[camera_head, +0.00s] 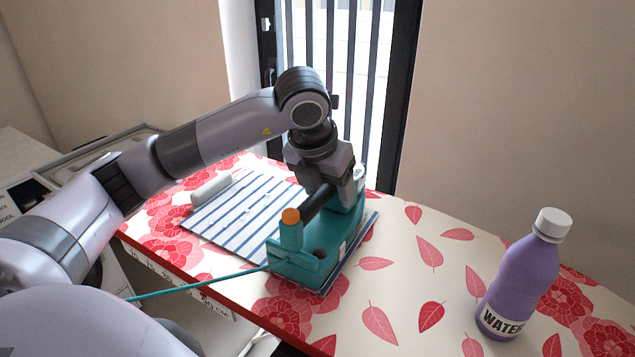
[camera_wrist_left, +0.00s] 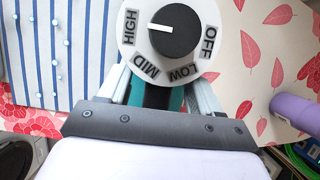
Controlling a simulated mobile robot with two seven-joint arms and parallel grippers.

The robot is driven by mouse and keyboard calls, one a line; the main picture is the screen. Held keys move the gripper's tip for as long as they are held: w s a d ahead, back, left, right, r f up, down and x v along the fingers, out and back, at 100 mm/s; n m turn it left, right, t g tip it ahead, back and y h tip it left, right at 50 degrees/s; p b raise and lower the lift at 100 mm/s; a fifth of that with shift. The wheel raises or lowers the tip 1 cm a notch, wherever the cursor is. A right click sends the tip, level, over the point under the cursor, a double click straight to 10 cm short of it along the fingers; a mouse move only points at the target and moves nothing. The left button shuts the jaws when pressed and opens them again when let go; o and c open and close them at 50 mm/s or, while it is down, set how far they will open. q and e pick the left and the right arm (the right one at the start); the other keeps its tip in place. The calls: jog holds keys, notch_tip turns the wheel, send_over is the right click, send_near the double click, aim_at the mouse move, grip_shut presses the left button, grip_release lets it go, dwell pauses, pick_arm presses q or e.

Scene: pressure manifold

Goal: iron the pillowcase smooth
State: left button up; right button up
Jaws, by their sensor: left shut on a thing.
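The pillowcase (camera_head: 237,215), white with blue stripes, lies flat on the patterned board; small raised dots on it show in the left wrist view (camera_wrist_left: 57,45). The teal iron (camera_head: 313,268) stands over the pillowcase's right end, hiding part of it. It has a black handle bar, an orange knob and a teal cord. My left gripper (camera_head: 327,190) is shut on the iron's handle from above. In the left wrist view a white dial (camera_wrist_left: 175,38) reads HIGH, MID, LOW, OFF; its pointer mark faces left, near HIGH and MID. My right gripper is out of view.
A purple water bottle (camera_head: 525,274) stands upright at the right on the red-flowered board (camera_head: 385,298). A grey bar (camera_head: 211,188) lies at the pillowcase's far left edge. The teal cord (camera_head: 200,285) runs left across the front edge. A barred window is behind.

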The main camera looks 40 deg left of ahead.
pick_arm(q)
jog(key=shift+d+f, duration=0.1)
jog(key=shift+d, duration=0.4)
jog(key=shift+w, duration=0.45)
jog(key=shift+w+a, duration=0.15)
jog(key=shift+w, duration=0.75)
jog(key=shift+w+a, duration=0.15)
jog(key=shift+w, duration=0.7)
jog(key=shift+w+a, duration=0.1)
jog(key=shift+a, duration=0.1)
jog(key=shift+s+a, duration=1.4)
jog(key=shift+a, duration=10.35)
jog(key=shift+s+b, duration=1.6)
jog(key=shift+s, duration=0.65)
notch_tip(320, 180, up, 7)
jog(key=p, duration=0.7)
jog(key=shift+w+d, duration=0.15)
jog(key=shift+d, duration=0.15)
